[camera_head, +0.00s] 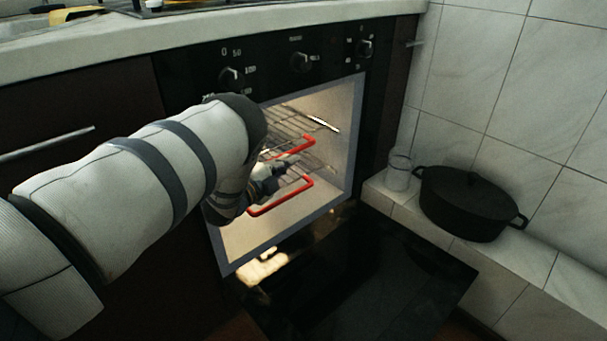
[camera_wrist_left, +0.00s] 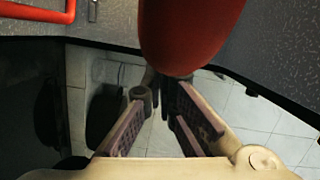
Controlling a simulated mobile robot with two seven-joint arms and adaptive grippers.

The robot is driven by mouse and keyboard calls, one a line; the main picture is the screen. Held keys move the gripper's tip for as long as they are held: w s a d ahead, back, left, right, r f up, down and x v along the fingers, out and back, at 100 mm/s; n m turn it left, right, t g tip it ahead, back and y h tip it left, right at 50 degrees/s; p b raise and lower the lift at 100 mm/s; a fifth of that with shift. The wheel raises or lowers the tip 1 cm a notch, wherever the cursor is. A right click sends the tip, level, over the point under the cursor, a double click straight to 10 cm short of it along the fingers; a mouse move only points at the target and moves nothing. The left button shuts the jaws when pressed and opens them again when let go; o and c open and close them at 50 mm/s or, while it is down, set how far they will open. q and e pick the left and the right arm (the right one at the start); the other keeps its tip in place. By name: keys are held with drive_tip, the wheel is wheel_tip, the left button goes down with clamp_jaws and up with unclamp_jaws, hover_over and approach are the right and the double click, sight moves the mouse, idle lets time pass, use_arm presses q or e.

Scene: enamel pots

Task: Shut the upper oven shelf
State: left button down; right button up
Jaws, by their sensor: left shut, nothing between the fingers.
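The oven (camera_head: 342,140) stands open and lit inside. Its upper shelf is a wire rack with a red front bar (camera_head: 297,147); part of the rack is hidden behind my left arm. The lower shelf has a similar red bar (camera_head: 285,200). My left gripper (camera_head: 284,168) is shut and empty at the oven mouth, between the two red bars in the picture. In the left wrist view a thick red bar (camera_wrist_left: 190,35) looms just beyond my fingertips (camera_wrist_left: 160,88); I cannot tell if they touch. My right gripper is not in view.
The oven door (camera_head: 370,265) hangs folded down in front. A black lidded pot (camera_head: 468,203) and a clear glass (camera_head: 398,172) stand on the tiled ledge at right. Knobs (camera_head: 300,62) stick out above the opening, below the pale countertop (camera_head: 200,40).

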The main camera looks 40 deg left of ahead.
use_arm(q)
drive_tip(key=shift+a, duration=0.25)
wheel_tip(320, 180, up, 10)
idle(0.6)
